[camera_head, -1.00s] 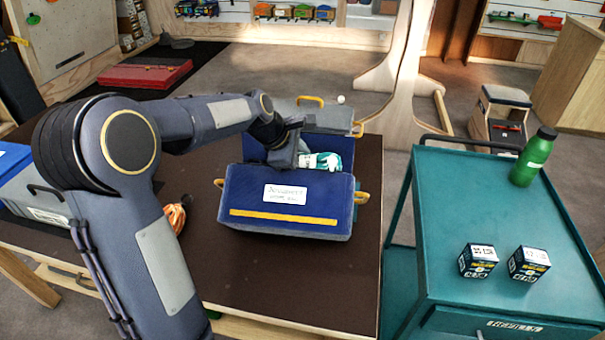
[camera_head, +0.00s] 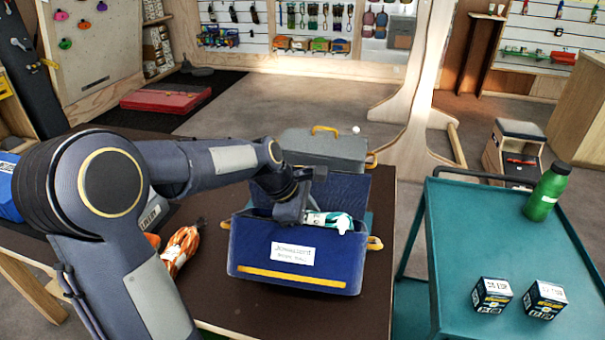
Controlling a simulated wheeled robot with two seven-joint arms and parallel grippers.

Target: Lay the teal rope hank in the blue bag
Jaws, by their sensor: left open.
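The blue bag (camera_head: 298,272) stands on the dark tabletop, its lid raised at the back. It has a white label, a yellow stripe and yellow side handles. The teal and white rope hank (camera_head: 333,220) shows at the bag's opening, just above the front wall; its lower part is hidden. My left gripper (camera_head: 306,213) is open at the left end of the hank, over the bag's mouth. Its fingertips are hard to make out, and I cannot tell whether they touch the hank. My right gripper is out of view.
A grey case (camera_head: 325,148) with a yellow handle stands behind the bag. An orange rope (camera_head: 181,247) lies to the left of the bag. The teal cart (camera_head: 500,255) at the right carries a green bottle (camera_head: 547,192) and two small boxes.

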